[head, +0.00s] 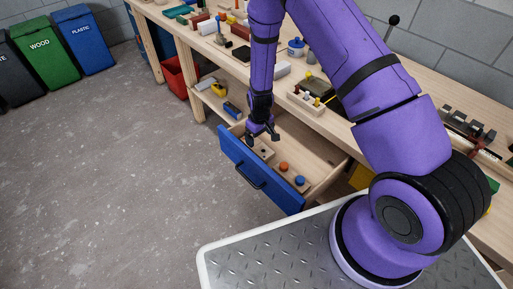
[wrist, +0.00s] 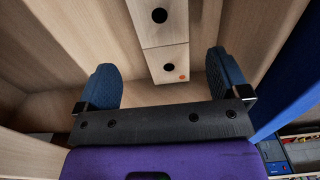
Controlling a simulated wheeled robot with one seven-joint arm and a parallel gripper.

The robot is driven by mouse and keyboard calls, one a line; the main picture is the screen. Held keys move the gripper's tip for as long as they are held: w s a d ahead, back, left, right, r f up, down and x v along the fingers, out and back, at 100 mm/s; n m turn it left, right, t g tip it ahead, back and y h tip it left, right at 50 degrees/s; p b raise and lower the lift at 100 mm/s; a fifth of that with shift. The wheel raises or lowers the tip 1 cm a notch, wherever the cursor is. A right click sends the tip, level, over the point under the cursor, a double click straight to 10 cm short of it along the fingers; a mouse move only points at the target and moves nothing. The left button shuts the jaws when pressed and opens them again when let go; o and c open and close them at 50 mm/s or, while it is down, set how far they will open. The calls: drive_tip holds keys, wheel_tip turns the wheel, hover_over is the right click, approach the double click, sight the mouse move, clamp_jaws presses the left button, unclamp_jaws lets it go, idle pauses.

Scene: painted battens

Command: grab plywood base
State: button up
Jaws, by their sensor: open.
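The plywood base (head: 264,151) is a pale wood piece with dark holes, lying in the open drawer. In the wrist view it appears as a narrow pale strip (wrist: 172,55) with dark round holes, a small orange dot and a line across it. My gripper (head: 262,137) reaches down into the drawer over the base and partly hides it in the head view. In the wrist view its two blue-padded fingers are wide apart, one on each side of the strip, with gaps on both sides. Whether the fingertips are level with the base is unclear.
The drawer (head: 262,186) has a blue front with a dark handle. An orange knob (head: 284,167) and a blue knob (head: 300,180) are in it. The workbench (head: 345,131) above carries several tools and blocks. A red bin (head: 180,78) stands beneath. The floor at left is clear.

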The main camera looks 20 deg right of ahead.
sight(259, 146)
drive_tip(key=shift+a+f, duration=0.2)
drive_tip(key=shift+f, duration=3.15)
drive_tip(key=c, duration=1)
